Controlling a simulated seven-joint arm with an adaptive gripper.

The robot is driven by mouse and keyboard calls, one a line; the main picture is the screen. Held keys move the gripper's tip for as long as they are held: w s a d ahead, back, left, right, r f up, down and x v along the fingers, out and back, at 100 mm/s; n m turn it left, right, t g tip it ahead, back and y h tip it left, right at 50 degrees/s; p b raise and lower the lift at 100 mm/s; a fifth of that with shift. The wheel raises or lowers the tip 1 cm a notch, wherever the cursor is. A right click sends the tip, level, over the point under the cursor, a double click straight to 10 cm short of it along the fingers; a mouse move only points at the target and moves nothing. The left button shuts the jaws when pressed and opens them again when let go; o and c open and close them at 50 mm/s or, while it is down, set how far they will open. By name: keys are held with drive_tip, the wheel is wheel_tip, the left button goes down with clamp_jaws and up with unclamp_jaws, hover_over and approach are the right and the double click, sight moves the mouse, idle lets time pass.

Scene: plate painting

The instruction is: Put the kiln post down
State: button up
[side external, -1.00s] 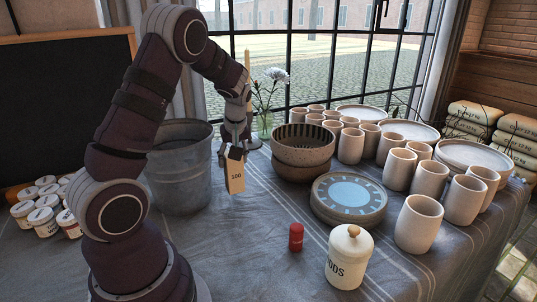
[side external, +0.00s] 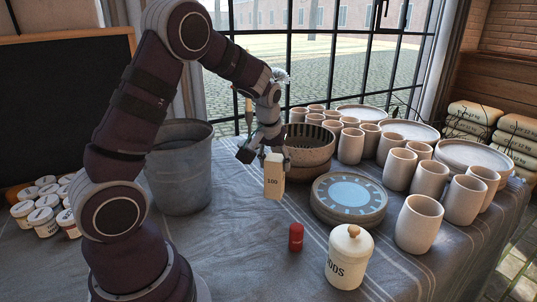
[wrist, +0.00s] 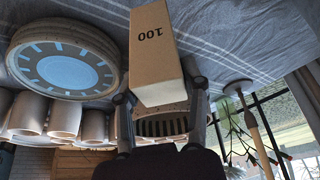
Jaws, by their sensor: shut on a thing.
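The kiln post is a cream rectangular block marked 100 (side external: 273,178), near the middle of the table in the side view. My gripper (side external: 262,154) is shut on its upper end, and the post hangs below it, roughly upright. In the wrist view the post (wrist: 152,45) sits between my two fingers (wrist: 160,98), with its printed face showing. I cannot tell whether its lower end touches the cloth (side external: 235,235) or is just above it.
Stacked bowls (side external: 308,148) stand just behind the post, and painted plates (side external: 348,197) to its right. A red small jar (side external: 296,238) and a lidded jar (side external: 347,262) stand in front. A metal bucket (side external: 180,170) is left. Cloth between bucket and red jar is clear.

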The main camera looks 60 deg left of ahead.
sight(274, 182)
wheel_tip(274, 182, down, 5)
drive_tip(key=shift+r, duration=0.1)
drive_tip(key=o, duration=1.2)
drive_tip(key=shift+f, duration=0.2)
drive_tip(key=v, duration=1.2)
drive_tip(key=s+d+r+m+h, duration=0.1)
drive_tip(key=s+d+m, duration=0.2)
drive_tip(key=d, duration=0.1)
drive_tip(key=s+d+r+m+t+h, duration=0.1)
drive_tip(key=s+d+m, duration=0.2)
drive_tip(key=d, duration=0.1)
drive_tip(key=s+d+r+m+t+h, duration=0.1)
drive_tip(key=s+d+m, duration=0.2)
drive_tip(key=s+d, duration=0.1)
drive_tip(key=shift+r, duration=0.2)
